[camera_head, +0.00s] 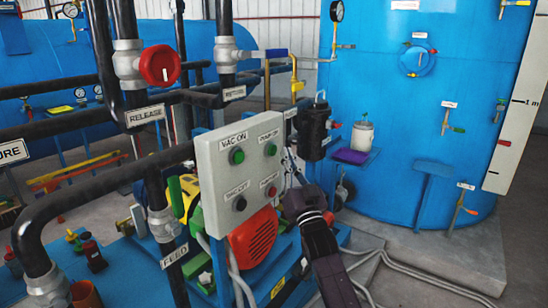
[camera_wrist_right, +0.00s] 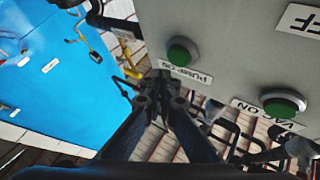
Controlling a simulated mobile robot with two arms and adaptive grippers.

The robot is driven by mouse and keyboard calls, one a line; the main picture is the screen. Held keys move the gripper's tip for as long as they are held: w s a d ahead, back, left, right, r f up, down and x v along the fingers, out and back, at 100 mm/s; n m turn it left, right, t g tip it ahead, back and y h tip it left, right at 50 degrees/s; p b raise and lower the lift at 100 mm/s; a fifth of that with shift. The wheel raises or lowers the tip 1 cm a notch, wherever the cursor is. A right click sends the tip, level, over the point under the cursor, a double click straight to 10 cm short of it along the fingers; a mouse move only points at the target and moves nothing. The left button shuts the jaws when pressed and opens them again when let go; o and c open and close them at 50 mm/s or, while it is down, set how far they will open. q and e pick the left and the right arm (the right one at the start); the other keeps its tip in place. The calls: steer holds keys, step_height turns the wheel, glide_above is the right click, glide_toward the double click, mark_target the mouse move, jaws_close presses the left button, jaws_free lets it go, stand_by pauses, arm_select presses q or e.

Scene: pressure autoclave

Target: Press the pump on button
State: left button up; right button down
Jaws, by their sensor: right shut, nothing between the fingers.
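The pump on button (camera_head: 270,149) is a round green button at the upper right of a pale grey control box. It also shows in the right wrist view (camera_wrist_right: 182,51), where its "PUMP ON" label appears upside down. My right gripper (camera_head: 291,160) is beside the box's right edge, to the right of the button. In the right wrist view its shut fingers (camera_wrist_right: 163,82) are empty and their tips lie just left of and below the button. I cannot tell the gap in depth; no contact is visible. My left gripper is not in view.
The box also carries a green VAC ON button (camera_head: 236,156), a black VAC OFF button (camera_head: 239,204) and a red pump off button (camera_head: 272,191). Black pipes (camera_head: 95,180) stand left.

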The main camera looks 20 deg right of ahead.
steer(key=shift+w+a, duration=0.3)
steer(key=shift+w, duration=0.05)
steer(key=shift+w, duration=0.1)
stand_by(1.2)
steer(key=shift+w+a, duration=0.25)
